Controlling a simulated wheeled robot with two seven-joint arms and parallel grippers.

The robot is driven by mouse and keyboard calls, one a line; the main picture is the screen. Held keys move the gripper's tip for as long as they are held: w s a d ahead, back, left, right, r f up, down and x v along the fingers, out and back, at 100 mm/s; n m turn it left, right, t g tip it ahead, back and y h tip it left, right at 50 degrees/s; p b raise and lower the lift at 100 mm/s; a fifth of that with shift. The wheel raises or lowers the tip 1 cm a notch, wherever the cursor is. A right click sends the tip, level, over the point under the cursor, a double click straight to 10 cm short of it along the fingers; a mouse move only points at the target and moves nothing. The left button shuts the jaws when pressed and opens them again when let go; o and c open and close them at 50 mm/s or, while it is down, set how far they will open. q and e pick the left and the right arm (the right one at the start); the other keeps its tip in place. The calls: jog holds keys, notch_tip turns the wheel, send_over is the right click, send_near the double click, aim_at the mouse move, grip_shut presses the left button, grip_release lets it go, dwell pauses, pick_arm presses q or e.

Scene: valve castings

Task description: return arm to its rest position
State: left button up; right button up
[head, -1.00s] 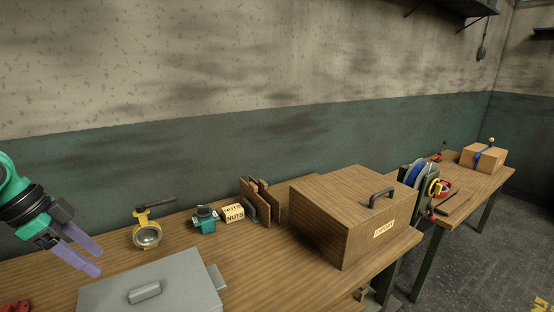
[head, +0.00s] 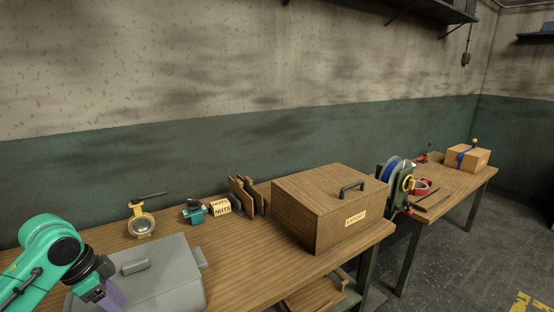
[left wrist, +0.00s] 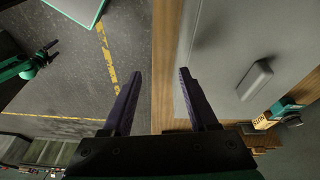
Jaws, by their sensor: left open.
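My left arm (head: 50,250) comes in at the lower left of the head view. My left gripper (head: 112,294) points down there, in front of the grey box, its tips cut off by the bottom edge. In the left wrist view the left gripper (left wrist: 159,74) shows two dark fingers spread apart with nothing between them. They point along the wooden bench edge, beside the grey lid. Another green arm, which looks like my right one, shows at the left of that view; its gripper (left wrist: 46,49) is too small to read.
A grey lidded box (head: 165,275) is close to my left gripper. Behind it on the bench are a yellow valve casting (head: 141,225), a teal casting (head: 193,212) and a nuts box (head: 220,205). A wooden export box (head: 320,220) stands right. Floor (left wrist: 65,85) beside the bench is open.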

pick_arm(q)
jog(key=s+d+f+n+y, duration=0.1)
jog(key=s+d+f, duration=0.1)
jog(key=d+f, duration=0.35)
jog(key=s+d+f+n, duration=0.1)
jog(key=s+d+f, duration=0.2)
jog(key=f, duration=0.6)
jog(key=s+d+f+n+t+y, duration=0.1)
jog(key=s+d+f+n+t, duration=0.1)
jog(key=s+d+n, duration=0.4)
notch_tip(320, 180, down, 22)
jog(key=s+m+g, duration=0.1)
jog(key=s+g, duration=0.1)
jog(key=s, duration=0.1)
jog(key=s+a+f, duration=0.1)
jog(key=s+f, duration=0.6)
jog(key=s, duration=0.1)
jog(key=s+a+f+g, duration=0.1)
jog(key=s+a+f, duration=0.1)
jog(key=s+f, duration=0.6)
jog(key=shift+s+a+f+m+y, duration=0.25)
jog(key=shift+s+a+m+y, duration=0.05)
jog(key=shift+s+y, duration=0.15)
